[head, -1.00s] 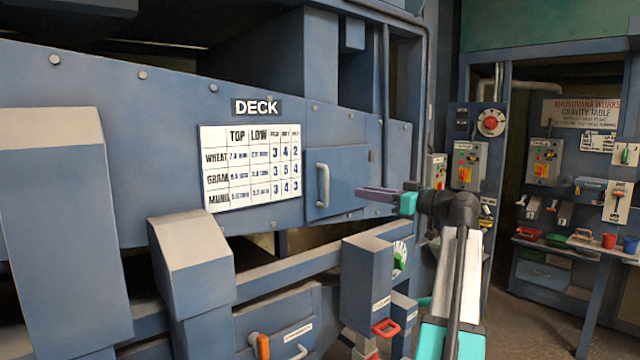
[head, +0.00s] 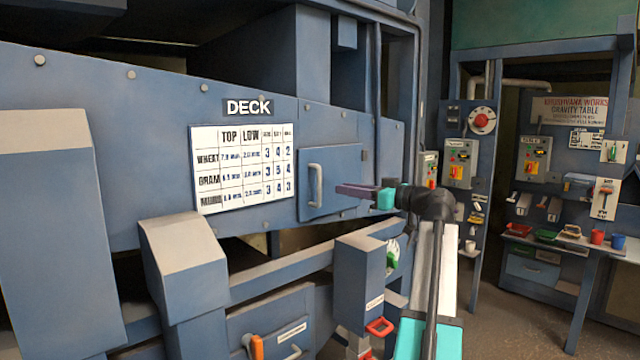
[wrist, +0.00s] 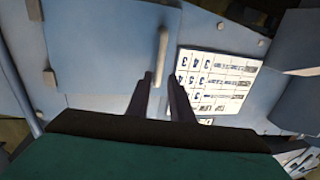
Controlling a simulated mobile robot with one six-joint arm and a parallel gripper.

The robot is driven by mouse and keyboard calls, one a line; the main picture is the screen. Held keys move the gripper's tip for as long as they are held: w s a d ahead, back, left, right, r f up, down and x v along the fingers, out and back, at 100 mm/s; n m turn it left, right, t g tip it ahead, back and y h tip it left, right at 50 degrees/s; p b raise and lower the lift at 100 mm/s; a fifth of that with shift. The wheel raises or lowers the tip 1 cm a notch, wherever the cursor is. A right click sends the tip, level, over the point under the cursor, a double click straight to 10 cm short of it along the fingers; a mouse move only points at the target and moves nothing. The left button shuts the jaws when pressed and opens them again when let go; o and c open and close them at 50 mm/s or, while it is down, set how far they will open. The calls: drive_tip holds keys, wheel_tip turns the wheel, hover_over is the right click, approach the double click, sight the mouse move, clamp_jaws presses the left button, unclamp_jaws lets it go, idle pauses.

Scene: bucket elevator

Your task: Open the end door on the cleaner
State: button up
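The end door is a blue panel (head: 341,178) to the right of the white DECK chart, flush in the cleaner's side and looking closed. Its upright pale bar handle (head: 316,185) is on the door's left part. My gripper (head: 340,189) points left at the door, its dark fingers just right of the handle in the head view. In the wrist view the handle (wrist: 161,58) stands ahead of the two fingers (wrist: 162,82), in line with the gap between them. The fingers are apart with nothing between them. The distance left to the handle is hard to judge.
The DECK chart (head: 241,167) is beside the door. Below are a sloped blue housing (head: 185,250), a box with a red handle (head: 360,280) and a lower panel with an orange grip (head: 256,347). A workbench (head: 560,245) stands far right, with open floor before it.

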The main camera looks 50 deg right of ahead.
sight(319, 201)
drive_tip(key=w+p, duration=0.1)
drive_tip(key=w, duration=0.2)
drive_tip(key=w+a+p, duration=0.1)
drive_tip(key=w, duration=0.3)
drive_tip(key=w+p, duration=0.1)
drive_tip(key=w, duration=0.2)
drive_tip(key=shift+w+a, duration=0.15)
drive_tip(key=shift+w, duration=0.1)
clamp_jaws()
